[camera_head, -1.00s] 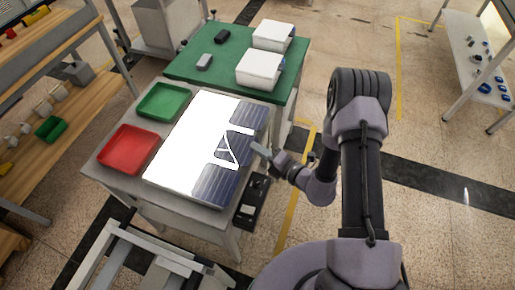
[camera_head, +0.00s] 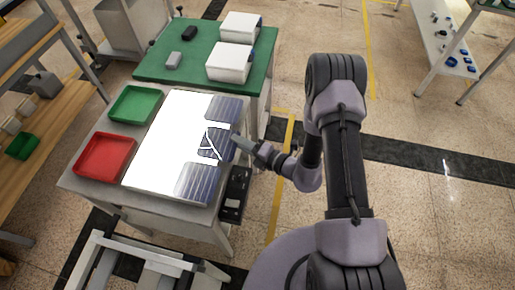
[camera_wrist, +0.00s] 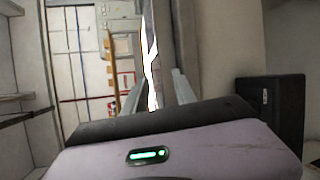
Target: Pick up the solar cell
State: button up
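Dark blue solar cells lie on a bright white sheet (camera_head: 160,140) on the grey table. One solar cell (camera_head: 225,108) is at the far right corner, another (camera_head: 196,182) at the near right corner. A middle solar cell (camera_head: 211,147) lies between them, with white lines of sheet showing around it. My gripper (camera_head: 240,144) is level at the table's right edge, its tips at the middle cell's outer side. In the wrist view my gripper's fingers (camera_wrist: 155,92) stand apart, with a bright strip and a grey surface seen edge-on between them. Contact with the cell cannot be made out.
A red tray (camera_head: 78,160) and a green tray (camera_head: 113,105) stand left of the sheet. A green-topped table (camera_head: 205,88) behind holds white boxes (camera_head: 229,62) and small dark items. A black unit (camera_head: 234,195) is below the table's right side.

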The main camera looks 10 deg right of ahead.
jog(key=p+v, duration=0.3)
jog(key=v, duration=1.4)
jog(key=shift+s+d, duration=0.1)
jog(key=shift+s, duration=0.05)
jog(key=shift+c, duration=0.5)
